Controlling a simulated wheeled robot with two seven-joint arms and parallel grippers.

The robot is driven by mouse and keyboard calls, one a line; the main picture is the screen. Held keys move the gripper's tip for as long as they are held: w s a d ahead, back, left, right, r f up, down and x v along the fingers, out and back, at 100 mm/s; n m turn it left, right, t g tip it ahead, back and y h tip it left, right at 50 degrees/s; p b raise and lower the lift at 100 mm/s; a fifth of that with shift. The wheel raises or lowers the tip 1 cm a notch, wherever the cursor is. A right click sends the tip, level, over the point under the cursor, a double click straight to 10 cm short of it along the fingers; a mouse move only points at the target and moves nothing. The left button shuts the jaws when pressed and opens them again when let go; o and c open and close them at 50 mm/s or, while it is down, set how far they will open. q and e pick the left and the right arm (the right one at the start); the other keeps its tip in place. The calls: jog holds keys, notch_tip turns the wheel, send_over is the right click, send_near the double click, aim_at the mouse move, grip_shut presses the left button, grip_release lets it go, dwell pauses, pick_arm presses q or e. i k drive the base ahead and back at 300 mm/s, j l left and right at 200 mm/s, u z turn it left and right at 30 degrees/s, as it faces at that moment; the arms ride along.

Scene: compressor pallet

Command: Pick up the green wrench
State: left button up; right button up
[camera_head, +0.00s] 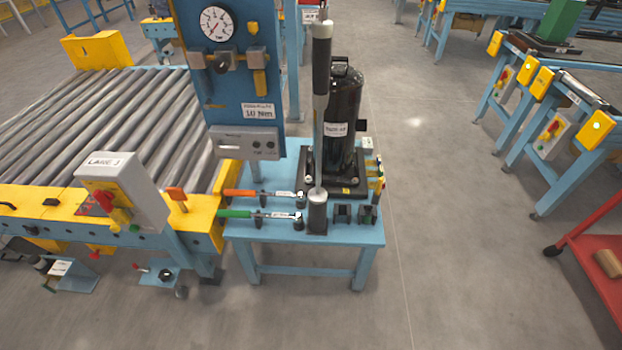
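The green wrench (250,214) has a green handle at the left and a silver shaft reaching right to a dark socket head. It lies near the front edge of the small blue table (280,235), on small dark supports. A wrench with an orange handle (255,193) lies parallel just behind it. Neither of my grippers is in view.
A black compressor (342,125) stands on the table behind a tall tool on a dark post (317,212). A blue gauge panel (235,75) rises at the back left. A roller conveyor (110,120) adjoins at left. Floor (450,230) to the right is clear.

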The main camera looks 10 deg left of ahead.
aim_at(298, 216)
jog(key=i+u, duration=0.35)
jog(key=i, duration=0.25)
jog(key=i+u, duration=0.4)
jog(key=i, duration=0.2)
